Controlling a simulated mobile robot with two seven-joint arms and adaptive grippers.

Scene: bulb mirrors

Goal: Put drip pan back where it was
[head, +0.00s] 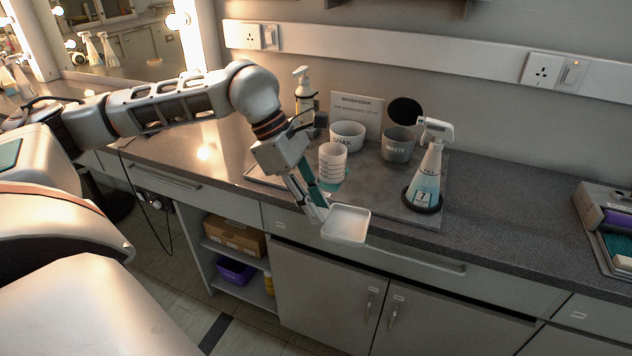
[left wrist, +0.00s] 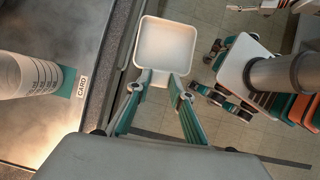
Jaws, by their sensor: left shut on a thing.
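The drip pan is a small white square tray (head: 345,225) with a raised rim. My left gripper (head: 322,212) is shut on its near edge and holds it out in front of the counter's front edge, above the drawer fronts. In the left wrist view the pan (left wrist: 166,45) is empty, and both fingertips of the left gripper (left wrist: 160,82) meet its rim. The counter edge lies to its left there.
A grey mat (head: 425,219) on the counter holds stacked white cups (head: 332,160), a white pot (head: 347,136), a grey WASTE pot (head: 398,146), a pump bottle (head: 303,92) and a spray bottle (head: 428,175). A brush tray (head: 592,215) stands at right.

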